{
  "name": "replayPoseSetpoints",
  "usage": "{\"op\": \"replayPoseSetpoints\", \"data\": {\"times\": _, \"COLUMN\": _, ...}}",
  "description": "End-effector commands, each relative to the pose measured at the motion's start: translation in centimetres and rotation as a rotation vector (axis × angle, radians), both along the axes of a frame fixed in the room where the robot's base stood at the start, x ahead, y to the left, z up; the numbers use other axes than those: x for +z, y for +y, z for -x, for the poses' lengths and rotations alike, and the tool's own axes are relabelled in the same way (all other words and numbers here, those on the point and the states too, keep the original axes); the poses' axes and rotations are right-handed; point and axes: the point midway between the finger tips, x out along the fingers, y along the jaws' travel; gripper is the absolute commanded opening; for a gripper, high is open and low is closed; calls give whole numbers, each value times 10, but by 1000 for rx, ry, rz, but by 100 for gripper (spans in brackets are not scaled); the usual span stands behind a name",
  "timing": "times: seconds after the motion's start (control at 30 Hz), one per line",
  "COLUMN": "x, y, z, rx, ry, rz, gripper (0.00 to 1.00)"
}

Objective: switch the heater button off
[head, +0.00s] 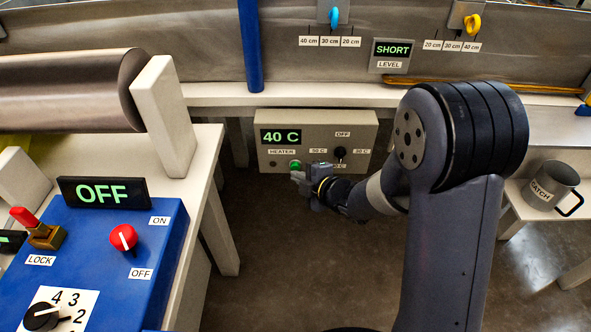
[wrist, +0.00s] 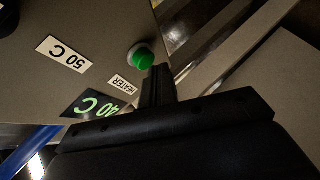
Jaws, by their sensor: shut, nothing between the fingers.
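The heater box (head: 325,119) is a beige panel under the bath's edge, with a green-lit display (head: 281,137) reading "40 C". The heater button (head: 295,165) is green and sits below the "HEATER" label. My gripper (head: 305,180) is at the panel, just below and right of the button, with its fingers closed and empty. In the wrist view the button (wrist: 141,57) shows clear beside the tip of my shut fingers (wrist: 157,75). I cannot tell whether they touch. A black dial (head: 340,153) on the panel has temperature labels around it, partly hidden by my arm.
A blue control box (head: 160,230) with an "OFF" display and a red knob (head: 123,237) stands at the left. A white post (head: 165,115) and a metal roller (head: 75,88) are above it. A mug (head: 550,187) marked "CATCH" stands at the right. Floor below the panel is clear.

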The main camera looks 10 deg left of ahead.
Motion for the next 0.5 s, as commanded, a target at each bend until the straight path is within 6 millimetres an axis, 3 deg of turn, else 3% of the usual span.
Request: {"op": "replayPoseSetpoints", "data": {"times": 0.5, "x": -1, "y": -11, "z": 47, "rx": 2, "ry": 0, "rz": 0, "gripper": 0}}
